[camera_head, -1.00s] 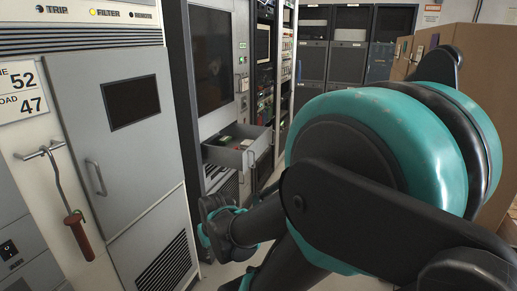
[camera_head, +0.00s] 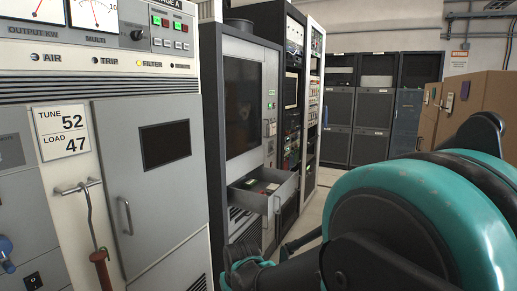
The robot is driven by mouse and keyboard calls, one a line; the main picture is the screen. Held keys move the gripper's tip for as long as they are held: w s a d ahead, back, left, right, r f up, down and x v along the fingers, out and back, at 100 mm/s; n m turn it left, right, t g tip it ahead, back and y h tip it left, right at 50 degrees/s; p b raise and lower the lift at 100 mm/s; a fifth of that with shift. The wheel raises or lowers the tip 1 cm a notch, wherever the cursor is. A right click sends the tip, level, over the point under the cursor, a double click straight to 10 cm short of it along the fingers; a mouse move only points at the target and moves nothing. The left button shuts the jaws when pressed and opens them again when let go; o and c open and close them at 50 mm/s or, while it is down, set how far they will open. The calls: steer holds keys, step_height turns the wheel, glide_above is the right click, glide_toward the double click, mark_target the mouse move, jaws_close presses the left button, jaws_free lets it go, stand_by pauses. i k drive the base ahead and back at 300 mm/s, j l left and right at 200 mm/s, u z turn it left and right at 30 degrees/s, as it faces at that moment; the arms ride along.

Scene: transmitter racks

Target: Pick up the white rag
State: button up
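I cannot make out a white rag in the head view. An open grey drawer (camera_head: 285,197) sticks out of the dark rack, with small red and green items (camera_head: 262,187) inside. The drawer's floor is partly hidden by its front and side walls. My teal and black arm fills the lower right and reaches left along the bottom edge. My gripper's fingers are not visible.
A grey transmitter cabinet (camera_head: 160,185) stands at left, with a red-handled hook (camera_head: 101,268) hanging from its bar. Dark racks (camera_head: 355,135) stand at the back. A brown cabinet (camera_head: 470,104) is at right. Some floor (camera_head: 308,222) shows beyond the drawer.

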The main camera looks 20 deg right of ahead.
mark_target(273, 187)
steer(key=i, duration=0.25)
steer(key=i+l+z, duration=0.45)
steer(key=i+l, duration=0.55)
